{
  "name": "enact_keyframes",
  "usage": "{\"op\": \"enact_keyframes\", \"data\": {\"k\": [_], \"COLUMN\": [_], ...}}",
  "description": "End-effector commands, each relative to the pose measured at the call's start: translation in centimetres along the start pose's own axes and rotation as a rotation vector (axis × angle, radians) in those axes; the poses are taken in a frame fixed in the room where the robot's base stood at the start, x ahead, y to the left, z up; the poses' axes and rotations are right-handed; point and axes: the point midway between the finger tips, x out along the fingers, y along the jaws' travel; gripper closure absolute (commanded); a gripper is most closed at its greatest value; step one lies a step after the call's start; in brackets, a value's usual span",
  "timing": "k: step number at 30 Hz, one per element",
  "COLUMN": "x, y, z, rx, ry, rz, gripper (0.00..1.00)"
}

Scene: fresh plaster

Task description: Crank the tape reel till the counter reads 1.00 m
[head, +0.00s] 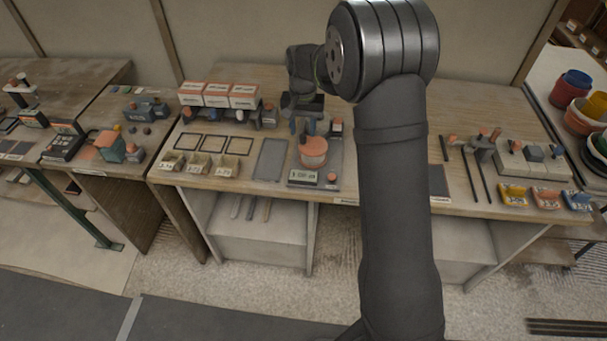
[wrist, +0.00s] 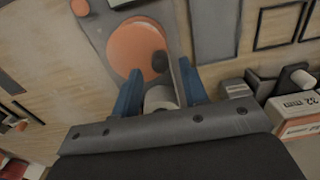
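The tape reel is an orange disc (head: 313,151) on a grey base plate at the middle of the bench. It shows from above in the wrist view (wrist: 132,46), with a dark crank knob (wrist: 160,62) near its edge. The counter (head: 304,176) is a small pale display at the front of the base; its digits are too small to read surely. My gripper (wrist: 160,72) is open, its two blue fingers apart at the reel's edge, close to the knob. A pale cylinder (wrist: 159,98) shows between the fingers nearer the palm. I cannot tell whether either finger touches anything.
Orange-and-white boxes (head: 217,95) stand behind and left of the reel. Dark frames (head: 212,143), small label bins (head: 200,164) and a grey flat plate (head: 270,160) lie left of it. My arm hides the bench right of the reel. Coloured blocks (head: 545,198) sit far right.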

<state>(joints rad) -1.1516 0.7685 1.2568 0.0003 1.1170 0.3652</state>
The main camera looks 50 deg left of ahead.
Motion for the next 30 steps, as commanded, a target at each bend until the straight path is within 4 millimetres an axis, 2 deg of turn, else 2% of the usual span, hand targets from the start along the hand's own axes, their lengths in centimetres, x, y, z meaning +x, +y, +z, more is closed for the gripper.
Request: {"op": "enact_keyframes", "data": {"k": [15,26,30], "x": [-4.8,-5.1,-4.3], "y": [0.0,0.0,0.0], "z": [0.0,0.0,0.0], "rx": [0.0,0.0,0.0], "ry": [0.001,0.0,-0.003], "rz": [0.0,0.0,0.001], "gripper": [0.6,0.6,0.6]}}
